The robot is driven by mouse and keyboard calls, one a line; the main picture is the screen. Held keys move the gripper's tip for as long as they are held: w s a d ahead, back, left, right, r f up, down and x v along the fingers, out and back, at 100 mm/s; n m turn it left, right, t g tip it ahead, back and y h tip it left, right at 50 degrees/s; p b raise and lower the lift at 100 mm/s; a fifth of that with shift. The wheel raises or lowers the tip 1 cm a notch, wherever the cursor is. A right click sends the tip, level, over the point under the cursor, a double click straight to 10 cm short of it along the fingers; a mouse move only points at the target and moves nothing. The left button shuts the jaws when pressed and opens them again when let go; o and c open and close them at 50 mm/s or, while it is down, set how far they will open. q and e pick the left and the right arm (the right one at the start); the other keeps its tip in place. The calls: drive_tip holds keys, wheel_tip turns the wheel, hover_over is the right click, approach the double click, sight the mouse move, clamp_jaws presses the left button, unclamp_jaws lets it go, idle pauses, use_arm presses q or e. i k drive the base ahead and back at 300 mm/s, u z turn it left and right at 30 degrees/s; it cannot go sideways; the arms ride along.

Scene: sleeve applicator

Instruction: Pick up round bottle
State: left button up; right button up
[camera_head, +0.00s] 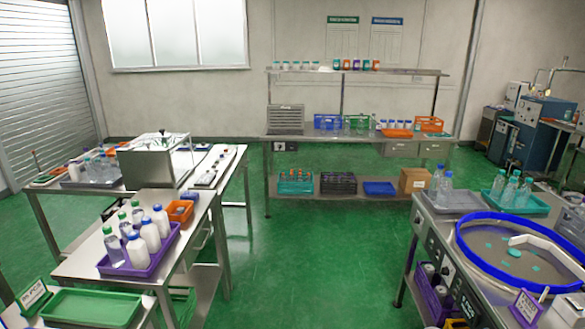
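Several round bottles stand in a purple tray (172,240) on the near left table. They include white bottles with blue caps (150,235) and clear bottles with green caps (113,248). More clear bottles with teal caps (509,190) stand in a green tray (530,205) on the right table. Clear blue-capped bottles (442,185) stand in a grey tray (459,201) beside it. The frame does not show which one is the task's bottle. Neither of my grippers is in view.
A steel box machine (154,164) stands on the left table, with more bottles to its left. A blue-rimmed round turntable (480,255) fills the near right table. A shelved bench (350,137) stands at the back. The green floor (310,260) between the tables is clear.

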sight(361, 122)
drive_tip(key=z, duration=0.1)
drive_tip(key=i, duration=2)
drive_tip(key=z, duration=0.4)
drive_tip(key=i, duration=2.25)
drive_tip(key=z, duration=0.2)
